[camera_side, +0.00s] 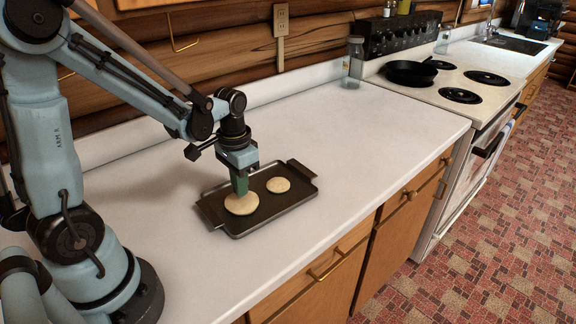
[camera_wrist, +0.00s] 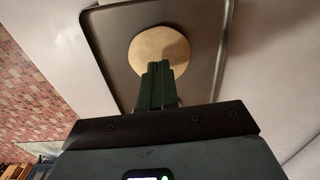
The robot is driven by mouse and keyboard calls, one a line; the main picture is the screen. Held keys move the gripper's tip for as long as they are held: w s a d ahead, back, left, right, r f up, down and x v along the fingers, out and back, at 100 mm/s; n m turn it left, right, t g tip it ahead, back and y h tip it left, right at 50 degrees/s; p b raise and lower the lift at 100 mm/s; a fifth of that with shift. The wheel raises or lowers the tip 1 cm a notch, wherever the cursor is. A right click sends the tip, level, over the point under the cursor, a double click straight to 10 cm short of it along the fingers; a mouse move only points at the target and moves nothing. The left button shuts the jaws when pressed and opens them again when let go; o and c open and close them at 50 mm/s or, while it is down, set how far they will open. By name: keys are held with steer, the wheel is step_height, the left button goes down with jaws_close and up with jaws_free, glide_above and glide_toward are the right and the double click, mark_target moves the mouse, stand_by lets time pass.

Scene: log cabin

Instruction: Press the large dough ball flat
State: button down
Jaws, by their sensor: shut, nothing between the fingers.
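The large dough ball (camera_side: 241,205) lies on the left part of a dark baking tray (camera_side: 262,226). It looks like a low, round, pale disc. A smaller pale dough piece (camera_side: 278,185) lies to its right on the tray. My gripper (camera_side: 240,192) points down with its green fingers shut and empty, the tips at the top of the large dough; contact looks likely but is hard to be sure of. In the wrist view, the shut fingers (camera_wrist: 156,72) cover the near edge of the large dough (camera_wrist: 160,46). The small piece does not show there.
The tray stands on a white counter (camera_side: 370,135) with clear room to its right. Its raised rim and end handles surround the dough. A glass jar (camera_side: 354,62) and a stove with a black pan (camera_side: 411,72) are farther back. The counter's front edge is near the tray.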

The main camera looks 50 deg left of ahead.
mark_target(242, 199)
steer(key=shift+r, duration=2.65)
steer(key=s+d+r+t, duration=0.2)
steer(key=d+r+t, duration=0.3)
steer(key=d+t, duration=0.2)
steer(key=shift+s, duration=0.15)
